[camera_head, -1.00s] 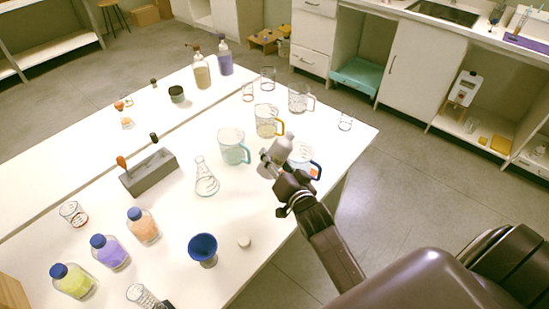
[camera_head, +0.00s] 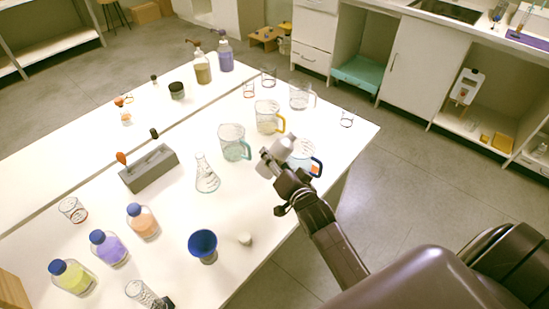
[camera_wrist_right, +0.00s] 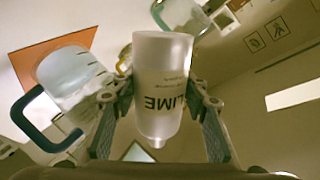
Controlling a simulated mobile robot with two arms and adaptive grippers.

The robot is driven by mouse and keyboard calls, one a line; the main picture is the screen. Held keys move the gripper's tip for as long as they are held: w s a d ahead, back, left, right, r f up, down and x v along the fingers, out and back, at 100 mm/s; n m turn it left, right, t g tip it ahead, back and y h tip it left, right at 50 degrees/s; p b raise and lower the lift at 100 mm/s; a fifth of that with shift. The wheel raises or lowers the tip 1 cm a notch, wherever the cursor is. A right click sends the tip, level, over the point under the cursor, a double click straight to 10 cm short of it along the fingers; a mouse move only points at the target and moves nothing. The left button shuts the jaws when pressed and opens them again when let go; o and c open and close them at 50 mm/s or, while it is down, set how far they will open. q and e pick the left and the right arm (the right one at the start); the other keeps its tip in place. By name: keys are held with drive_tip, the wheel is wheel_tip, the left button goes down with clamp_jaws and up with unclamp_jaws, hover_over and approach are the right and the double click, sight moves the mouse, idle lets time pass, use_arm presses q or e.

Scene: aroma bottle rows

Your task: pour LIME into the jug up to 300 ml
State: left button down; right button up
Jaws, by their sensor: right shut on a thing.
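My right gripper (camera_head: 273,164) is shut on a pale, translucent bottle (camera_head: 284,144). In the right wrist view the bottle (camera_wrist_right: 160,85) sits between both fingers and its label reads LIME upside down in the picture. Its narrow end points to the bottom of that picture; its exact tilt is hard to tell. The bottle is beside a blue-handled jug (camera_head: 304,158) and partly hides it. A teal-handled jug (camera_head: 232,145) and a yellow-handled jug (camera_head: 267,118) stand nearby. The wrist view also shows a jug with a blue-green handle (camera_wrist_right: 72,78). My left gripper is not in view.
A clear jug (camera_head: 300,96) stands farther back. A flask (camera_head: 206,178), a grey rack (camera_head: 149,170), a blue funnel cup (camera_head: 203,245) and a small pale cap (camera_head: 245,239) stand on the white table. Several coloured bottles line the left front. The table's right edge is close to my arm.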

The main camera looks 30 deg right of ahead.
drive_tip(key=shift+a+r+m+p, duration=0.35)
drive_tip(key=shift+r+m, duration=0.2)
drive_tip(key=shift+m, duration=0.05)
drive_tip(key=shift+a+f+m+y+p, duration=0.1)
drive_tip(key=shift+a+m+y+p, duration=0.15)
drive_tip(key=shift+m+y+p, duration=0.45)
idle(0.6)
drive_tip(key=shift+a+r+m+g+p, duration=0.25)
drive_tip(key=shift+r+m+p, duration=0.3)
drive_tip(key=shift+p, duration=0.9)
drive_tip(key=shift+d+f+n, duration=0.15)
drive_tip(key=shift+n, duration=0.1)
drive_tip(key=shift+r+p, duration=0.25)
drive_tip(key=shift+p, duration=0.5)
idle(1.6)
drive_tip(key=shift+d+r+m+p, duration=0.15)
drive_tip(key=shift+r+m+p, duration=0.1)
drive_tip(key=shift+m+p, duration=0.35)
idle(1.5)
